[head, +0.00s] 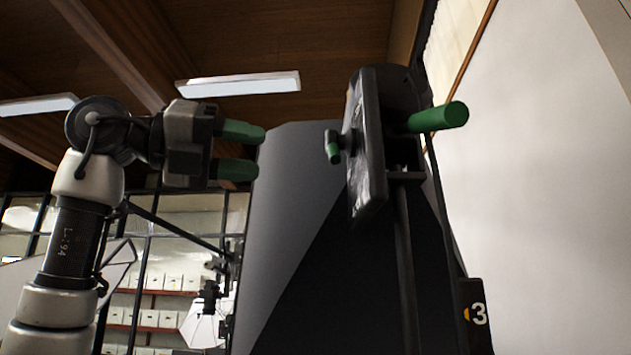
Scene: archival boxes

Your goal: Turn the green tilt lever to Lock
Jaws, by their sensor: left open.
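A dark device with a flat glossy plate (366,150) stands on a dark upright at the centre right. A small dark lever with a green grip (333,152) sticks out of its left side. A thick green handle (440,117) sticks out of its right side. I cannot tell for certain which green part is the tilt lever, and no Lock mark is readable. My left gripper (245,151) is left of the small lever, apart from it. Its two green-tipped fingers are spread, empty and point right. My right gripper is out of view.
A large dark panel (290,210) stands behind the device. A pale wall (540,170) is close on the right. A black plate marked 3 (473,314) is at the lower right. Shelves with white boxes (165,319) and a photo light (205,325) are at the lower left.

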